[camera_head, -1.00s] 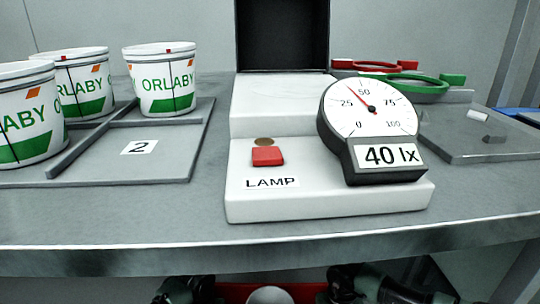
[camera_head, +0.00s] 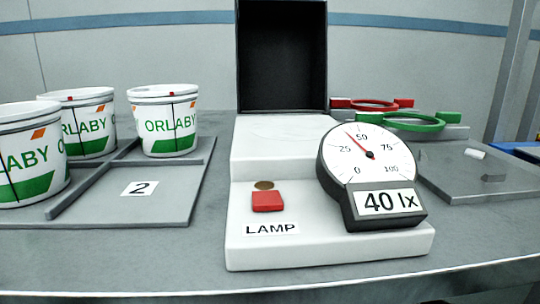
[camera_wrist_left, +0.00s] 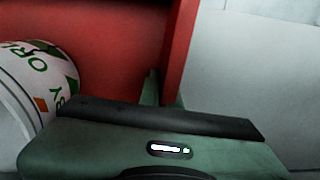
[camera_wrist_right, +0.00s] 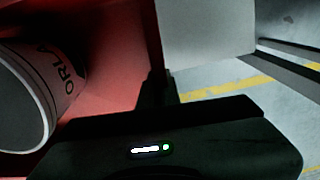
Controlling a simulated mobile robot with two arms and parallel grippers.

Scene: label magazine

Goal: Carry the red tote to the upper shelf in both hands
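The red tote shows close up in the left wrist view (camera_wrist_left: 110,50) and the right wrist view (camera_wrist_right: 118,75). A white ORLABY tub is inside it in the left wrist view (camera_wrist_left: 30,95) and the right wrist view (camera_wrist_right: 30,100). My left gripper (camera_wrist_left: 163,88) is shut on one tote wall, with a finger on the inner side. My right gripper (camera_wrist_right: 160,82) is shut on another wall the same way. The far fingers are mostly hidden. The head view shows neither the tote nor the grippers. I cannot make out an upper shelf.
A metal post (camera_head: 507,75) stands at right.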

